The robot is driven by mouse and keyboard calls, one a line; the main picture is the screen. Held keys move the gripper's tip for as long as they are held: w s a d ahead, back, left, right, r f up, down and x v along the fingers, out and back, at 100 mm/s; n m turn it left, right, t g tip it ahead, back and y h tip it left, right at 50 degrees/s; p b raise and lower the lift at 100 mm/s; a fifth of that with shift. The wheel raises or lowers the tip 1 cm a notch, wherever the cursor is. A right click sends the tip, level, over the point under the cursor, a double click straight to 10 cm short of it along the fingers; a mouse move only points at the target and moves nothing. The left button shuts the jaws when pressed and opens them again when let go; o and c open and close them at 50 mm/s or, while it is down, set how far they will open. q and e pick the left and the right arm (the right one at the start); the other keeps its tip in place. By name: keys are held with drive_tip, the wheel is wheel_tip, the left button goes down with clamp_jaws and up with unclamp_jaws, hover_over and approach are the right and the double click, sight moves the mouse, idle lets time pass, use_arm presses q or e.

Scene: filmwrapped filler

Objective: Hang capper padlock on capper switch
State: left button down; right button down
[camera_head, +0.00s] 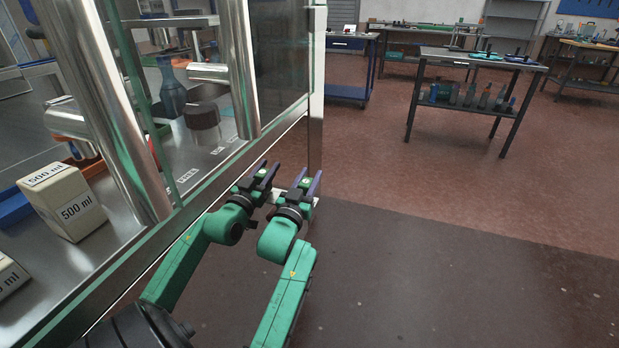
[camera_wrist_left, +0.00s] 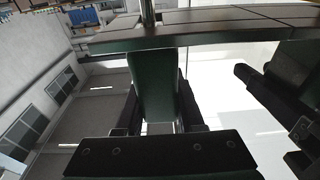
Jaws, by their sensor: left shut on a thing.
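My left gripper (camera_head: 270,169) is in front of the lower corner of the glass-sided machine. It is shut on a dark green block (camera_wrist_left: 153,90), which shows between its fingers in the left wrist view. The block looks like the capper padlock; its shackle cannot be made out. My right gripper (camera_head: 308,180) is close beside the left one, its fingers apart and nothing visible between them. It also shows at the right of the left wrist view. I cannot make out the capper switch in either view.
The machine's glass and steel frame (camera_head: 316,90) stands close to both grippers. Inside are a white 500 ml block (camera_head: 62,203), a blue bottle (camera_head: 172,88) and a dark cylinder (camera_head: 203,124). A workbench (camera_head: 478,62) stands far off; the floor at right is clear.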

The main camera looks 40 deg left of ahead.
use_arm(q)
drive_tip(key=shift+f, duration=0.3)
idle(0.4)
drive_tip(key=shift+c, duration=2.2)
unclamp_jaws()
drive_tip(key=shift+f, duration=0.1)
